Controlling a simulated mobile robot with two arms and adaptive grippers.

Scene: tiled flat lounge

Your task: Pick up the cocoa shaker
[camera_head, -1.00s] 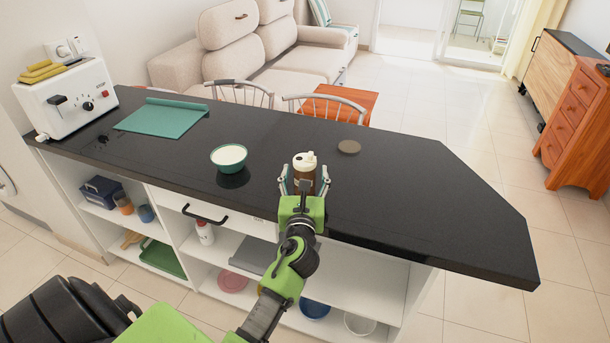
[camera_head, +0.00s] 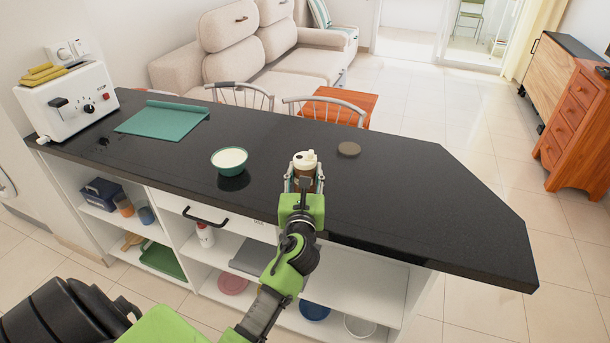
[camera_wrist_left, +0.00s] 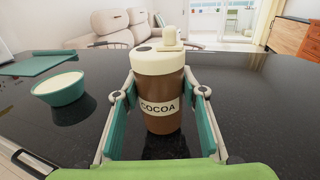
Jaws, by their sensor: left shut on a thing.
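The cocoa shaker (camera_head: 304,171) stands upright on the dark counter (camera_head: 420,200), brown with a cream lid and spout. In the left wrist view the cocoa shaker (camera_wrist_left: 158,88) shows its "COCOA" label facing me. My left gripper (camera_head: 303,184) is shut on it, with one finger on each side of its body. In the left wrist view the teal pads of my left gripper (camera_wrist_left: 158,112) flank the shaker. The shaker's base appears to be at the counter surface. My right gripper is not in view.
A teal bowl with white contents (camera_head: 229,161) stands left of the shaker. A teal mat (camera_head: 163,120) and a white toaster (camera_head: 72,98) are farther left. The counter's right part is clear.

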